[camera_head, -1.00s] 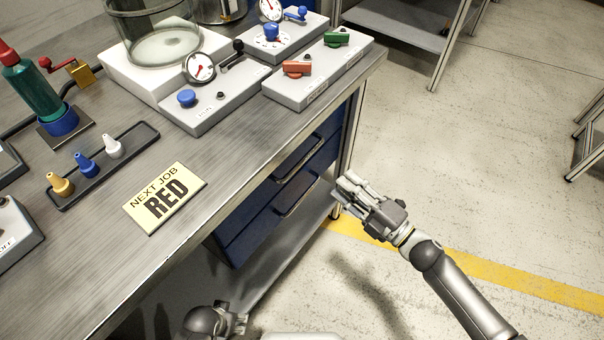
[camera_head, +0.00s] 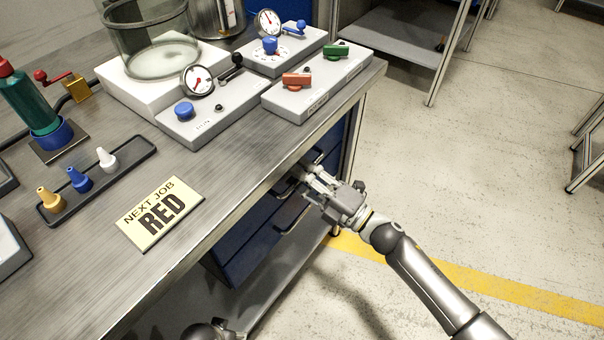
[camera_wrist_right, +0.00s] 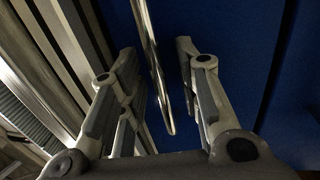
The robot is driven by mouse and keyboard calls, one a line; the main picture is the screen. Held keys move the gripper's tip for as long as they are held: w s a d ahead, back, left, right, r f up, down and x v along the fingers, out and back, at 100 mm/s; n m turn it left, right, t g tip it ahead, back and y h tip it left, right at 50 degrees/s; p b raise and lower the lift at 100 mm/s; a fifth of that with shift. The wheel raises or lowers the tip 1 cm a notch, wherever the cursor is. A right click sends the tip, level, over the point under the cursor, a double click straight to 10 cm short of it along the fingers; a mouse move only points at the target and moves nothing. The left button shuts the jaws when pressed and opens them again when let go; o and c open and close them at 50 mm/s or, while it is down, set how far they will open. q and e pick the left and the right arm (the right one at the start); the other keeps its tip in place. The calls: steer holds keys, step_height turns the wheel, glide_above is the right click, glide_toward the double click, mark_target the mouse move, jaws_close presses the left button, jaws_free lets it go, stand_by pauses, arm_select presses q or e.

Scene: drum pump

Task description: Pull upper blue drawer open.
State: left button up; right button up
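The upper blue drawer (camera_head: 327,142) is under the workbench top and looks shut. My right gripper (camera_head: 308,172) is at the drawer front. In the right wrist view the metal handle (camera_wrist_right: 152,60) runs between the two open fingers (camera_wrist_right: 160,85), with a gap on each side. The blue drawer front (camera_wrist_right: 230,30) fills the area behind. The lower blue drawer (camera_head: 245,240) sits below, with its own handle (camera_head: 291,214).
The workbench top (camera_head: 215,215) overhangs the drawers; its edge is close to my right gripper. A "NEXT JOB RED" sign (camera_head: 158,213) lies near that edge. A lower shelf (camera_head: 190,290) runs beneath the drawers. The floor (camera_head: 450,190) to the right is clear.

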steer(key=shift+w+a, duration=0.15)
jaws_close()
stand_by(0.4)
